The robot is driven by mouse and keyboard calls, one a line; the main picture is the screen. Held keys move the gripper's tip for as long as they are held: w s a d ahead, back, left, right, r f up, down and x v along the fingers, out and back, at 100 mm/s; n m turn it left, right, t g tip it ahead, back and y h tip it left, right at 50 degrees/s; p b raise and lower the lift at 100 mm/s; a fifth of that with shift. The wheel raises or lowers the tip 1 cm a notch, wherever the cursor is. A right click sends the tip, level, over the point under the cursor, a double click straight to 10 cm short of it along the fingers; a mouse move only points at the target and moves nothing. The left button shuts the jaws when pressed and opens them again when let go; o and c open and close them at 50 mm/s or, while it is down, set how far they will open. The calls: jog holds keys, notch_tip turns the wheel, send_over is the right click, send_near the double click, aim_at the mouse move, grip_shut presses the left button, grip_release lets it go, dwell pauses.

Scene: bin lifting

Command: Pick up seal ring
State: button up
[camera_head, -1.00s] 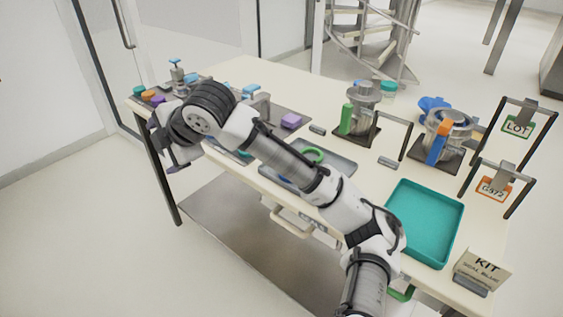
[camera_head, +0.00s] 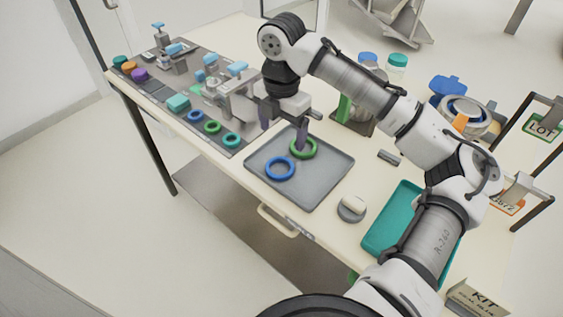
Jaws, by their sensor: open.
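A green seal ring (camera_head: 314,151) and a blue seal ring (camera_head: 280,178) lie flat on a grey tray (camera_head: 318,188). Smaller blue (camera_head: 195,115), green (camera_head: 212,127) and teal (camera_head: 232,140) rings lie on the dark mat to the left. Which ring the task means cannot be told. My gripper (camera_head: 283,137) points down over the tray's far edge, open and empty. Its right finger overlaps the green ring in the picture and hides part of it. Whether it touches the ring cannot be told. The left finger is clear of both tray rings.
A fixture (camera_head: 236,100) with blue-topped parts stands left of my gripper. A round grey dish with a white piece (camera_head: 352,207) sits right of the tray. A teal bin (camera_head: 385,222) is beyond it, partly behind my arm.

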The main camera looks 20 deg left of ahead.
send_over(280, 170)
notch_tip(280, 170, down, 5)
jog(key=shift+w+d+f+p, duration=0.1)
jog(key=shift+w+d+p, duration=0.05)
jog(key=shift+p, duration=0.15)
jog(key=shift+s+f+p, duration=0.15)
jog(key=shift+f+p, duration=0.35)
jog(key=shift+f, duration=0.85)
jog(key=shift+s+f+p, duration=0.1)
jog(key=shift+f+p, duration=0.4)
jog(key=shift+f, duration=0.85)
jog(key=shift+a, duration=0.2)
jog(key=c, duration=1.1)
jog(key=shift+o, duration=0.2)
jog(key=shift+r, duration=0.15)
notch_tip(280, 170, up, 20)
jog(key=b, duration=0.3)
